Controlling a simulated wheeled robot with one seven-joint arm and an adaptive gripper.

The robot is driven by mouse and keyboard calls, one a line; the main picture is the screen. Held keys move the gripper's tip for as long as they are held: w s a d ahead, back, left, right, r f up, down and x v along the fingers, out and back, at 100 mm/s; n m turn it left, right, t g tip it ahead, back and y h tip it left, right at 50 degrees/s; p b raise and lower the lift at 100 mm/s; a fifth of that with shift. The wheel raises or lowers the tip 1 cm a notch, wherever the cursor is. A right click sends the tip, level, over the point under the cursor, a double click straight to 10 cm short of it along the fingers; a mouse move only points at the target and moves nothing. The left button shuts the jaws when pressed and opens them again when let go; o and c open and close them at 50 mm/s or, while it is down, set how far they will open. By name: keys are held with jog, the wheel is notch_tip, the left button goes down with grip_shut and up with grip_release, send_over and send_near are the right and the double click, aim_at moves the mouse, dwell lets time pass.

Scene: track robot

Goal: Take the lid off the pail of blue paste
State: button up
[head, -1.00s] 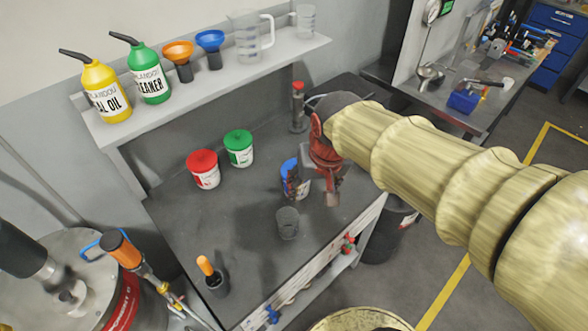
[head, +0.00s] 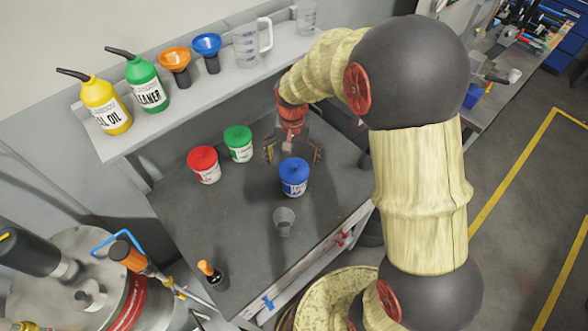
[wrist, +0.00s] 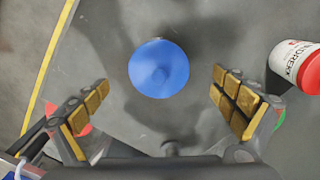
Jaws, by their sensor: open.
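The blue-lidded pail (head: 294,185) stands upright on the dark bench in the head view, with its blue lid (head: 294,167) on top. The lid shows as a round blue disc (wrist: 158,68) in the wrist view. My gripper (head: 293,154) is just behind the pail in the head view, its fingers spread wide. In the wrist view my open gripper (wrist: 162,104) has one finger on each side, with the lid ahead between them. Neither finger appears to touch it. The paste inside is hidden.
A red-lidded pail (head: 204,165) and a green-lidded pail (head: 238,143) stand to the left. A shelf (head: 215,84) with bottles, funnels and jugs runs above the back.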

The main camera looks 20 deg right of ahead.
aim_at(294, 167)
notch_tip(294, 167, down, 5)
jog(key=shift+w+d+r+b, duration=0.1)
jog(key=shift+d+r+b, duration=0.05)
jog(key=shift+b, duration=0.2)
jog(key=shift+c, duration=0.5)
jog(key=c, duration=1.1)
jog(key=shift+s, duration=0.25)
grip_shut()
